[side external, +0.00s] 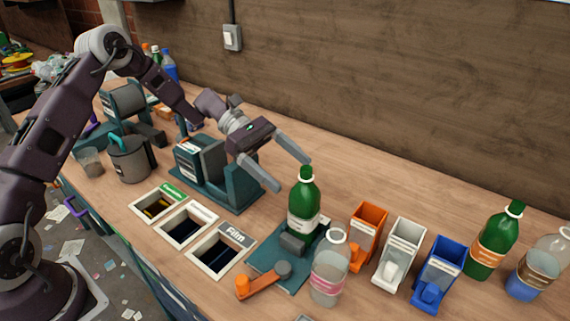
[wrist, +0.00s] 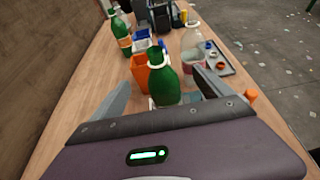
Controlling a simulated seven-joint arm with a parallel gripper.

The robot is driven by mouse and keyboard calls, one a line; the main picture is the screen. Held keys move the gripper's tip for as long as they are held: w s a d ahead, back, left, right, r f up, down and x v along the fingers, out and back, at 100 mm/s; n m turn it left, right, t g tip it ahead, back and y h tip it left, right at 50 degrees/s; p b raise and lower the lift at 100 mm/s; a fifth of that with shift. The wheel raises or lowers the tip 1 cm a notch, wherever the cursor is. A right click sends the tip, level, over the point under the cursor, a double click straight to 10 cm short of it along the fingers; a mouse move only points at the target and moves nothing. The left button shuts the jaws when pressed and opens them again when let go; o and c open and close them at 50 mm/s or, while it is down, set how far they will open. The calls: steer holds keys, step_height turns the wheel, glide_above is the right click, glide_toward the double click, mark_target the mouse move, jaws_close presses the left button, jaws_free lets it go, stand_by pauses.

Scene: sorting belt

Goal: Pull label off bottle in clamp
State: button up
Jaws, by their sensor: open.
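A green bottle (side external: 304,193) with a green cap and a pale label (side external: 302,227) stands upright in the teal clamp (side external: 262,257), which has an orange handle (side external: 255,286). My gripper (side external: 293,176) is open and empty, just above and to the left of the bottle's neck. In the wrist view the bottle (wrist: 165,85) shows between the two spread fingers (wrist: 160,84), and I see no contact. Most of its label is hidden in that view by the bottle's shoulder and my gripper body.
A clear bottle (side external: 331,273) with a pink label stands close right of the clamp. Orange (side external: 370,218), white (side external: 404,240) and blue (side external: 441,254) bins follow, then another green bottle (side external: 495,240). Framed openings, one marked Film (side external: 235,236), lie to the left.

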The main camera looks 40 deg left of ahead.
mark_target(312, 186)
step_height(312, 186, down, 8)
steer(key=x, duration=0.7)
steer(key=shift+d+r, duration=0.15)
steer(key=shift+d, duration=0.1)
steer(key=c, duration=1.3)
steer(key=o, duration=0.5)
steer(key=shift+c, duration=0.2)
steer(key=c, duration=0.3)
steer(key=shift+r, duration=0.1)
steer(key=shift+r, duration=1.45)
steer(key=shift+r, duration=2.5)
